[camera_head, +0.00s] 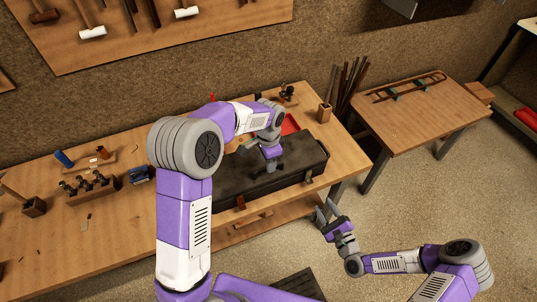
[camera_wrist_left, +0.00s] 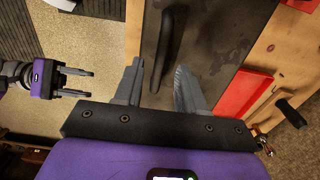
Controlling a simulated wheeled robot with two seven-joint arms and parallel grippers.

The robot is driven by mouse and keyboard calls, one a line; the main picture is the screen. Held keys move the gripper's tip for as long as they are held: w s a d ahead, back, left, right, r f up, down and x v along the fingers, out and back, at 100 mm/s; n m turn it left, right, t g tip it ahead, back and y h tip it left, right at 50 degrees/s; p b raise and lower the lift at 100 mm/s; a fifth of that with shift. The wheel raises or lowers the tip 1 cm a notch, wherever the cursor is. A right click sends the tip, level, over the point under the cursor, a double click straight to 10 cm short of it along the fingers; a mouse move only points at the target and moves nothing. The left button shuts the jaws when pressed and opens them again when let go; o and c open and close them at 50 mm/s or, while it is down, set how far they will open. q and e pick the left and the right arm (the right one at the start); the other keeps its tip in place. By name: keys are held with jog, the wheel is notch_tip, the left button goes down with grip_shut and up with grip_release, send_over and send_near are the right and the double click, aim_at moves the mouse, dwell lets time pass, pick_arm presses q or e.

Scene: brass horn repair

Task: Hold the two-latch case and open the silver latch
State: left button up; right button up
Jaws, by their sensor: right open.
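The black two-latch case (camera_head: 290,168) lies closed on the workbench. Two small latches show on its front, one at the left (camera_head: 241,202) and one at the right (camera_head: 308,180). My left gripper (camera_head: 273,164) is over the case lid, pointing down. My right gripper (camera_head: 327,211) is open and empty, off the bench's front edge near the case's right end.
A red tray (camera_head: 291,124) lies behind the case. A tool rack (camera_head: 88,184) and a blue object (camera_head: 139,175) stand to the left. A wooden cup (camera_head: 324,113) stands at the back right corner. A second table (camera_head: 425,115) is to the right, with open floor before it.

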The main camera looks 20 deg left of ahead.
pick_arm(q)
jog(key=shift+f, duration=2.05)
jog(key=shift+c, duration=0.5)
grip_shut()
